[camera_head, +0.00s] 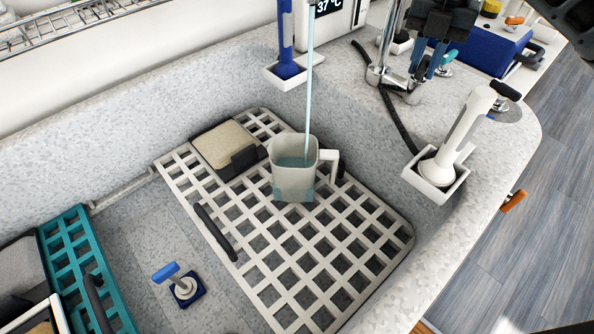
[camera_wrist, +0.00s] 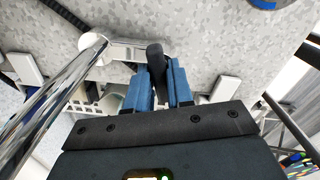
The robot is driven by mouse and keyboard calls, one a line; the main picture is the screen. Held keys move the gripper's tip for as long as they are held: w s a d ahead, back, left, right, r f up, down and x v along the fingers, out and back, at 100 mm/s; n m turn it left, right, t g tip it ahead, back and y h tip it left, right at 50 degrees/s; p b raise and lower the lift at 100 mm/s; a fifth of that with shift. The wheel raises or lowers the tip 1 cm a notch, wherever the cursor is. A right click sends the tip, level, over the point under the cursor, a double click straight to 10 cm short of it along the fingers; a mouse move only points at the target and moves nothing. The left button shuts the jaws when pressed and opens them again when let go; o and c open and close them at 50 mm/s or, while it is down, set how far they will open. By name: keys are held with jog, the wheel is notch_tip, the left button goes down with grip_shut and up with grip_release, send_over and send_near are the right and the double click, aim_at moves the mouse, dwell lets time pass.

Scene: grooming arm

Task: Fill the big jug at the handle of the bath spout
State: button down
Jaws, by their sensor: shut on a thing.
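The big jug (camera_head: 293,183), pale and translucent with a white handle on its right, stands upright on the white grate in the bath. A thin stream of water (camera_head: 308,95) falls into it, and bluish water shows inside; the exact level is hard to tell. The bath spout's chrome base (camera_head: 378,76) stands on the right rim, and its pipe (camera_wrist: 45,105) crosses the wrist view. My gripper (camera_head: 427,65) is beside the base. In the wrist view its blue fingers (camera_wrist: 162,75) are shut on the black-ended spout handle (camera_wrist: 155,56).
The white grate (camera_head: 370,235) covers the bath's right part, with a tan pad (camera_head: 224,145) at its back left. A blue bottle (camera_head: 287,45) and a white bottle (camera_head: 458,135) stand in rim holders. A blue-handled plug (camera_head: 183,286) is on the bath floor.

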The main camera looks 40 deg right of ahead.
jog(key=shift+m+p, duration=0.45)
jog(key=shift+m, duration=0.85)
jog(key=shift+p, duration=0.35)
jog(key=shift+m, duration=0.5)
jog(key=c, duration=1)
grip_release()
